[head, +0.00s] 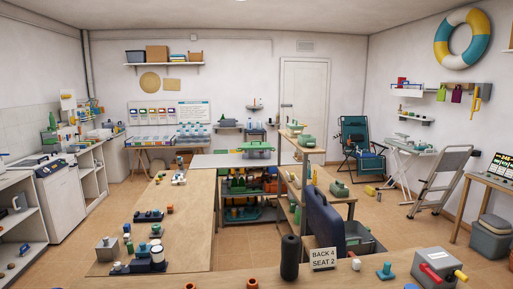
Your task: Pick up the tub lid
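No part that I can make out as a tub lid for certain shows in the head view. A grey tub (489,242) stands on the floor at the far right, below the table with the screen, and a flat grey top that may be its lid (496,223) sits on it. Neither my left gripper nor my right gripper is in view.
A long wooden table (185,215) with small parts runs down the left middle. A near worktop (215,280) crosses the bottom, with a dark cylinder (290,257), a sign (323,259) and a grey box (440,266). Tiled floor (400,225) between is mostly clear.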

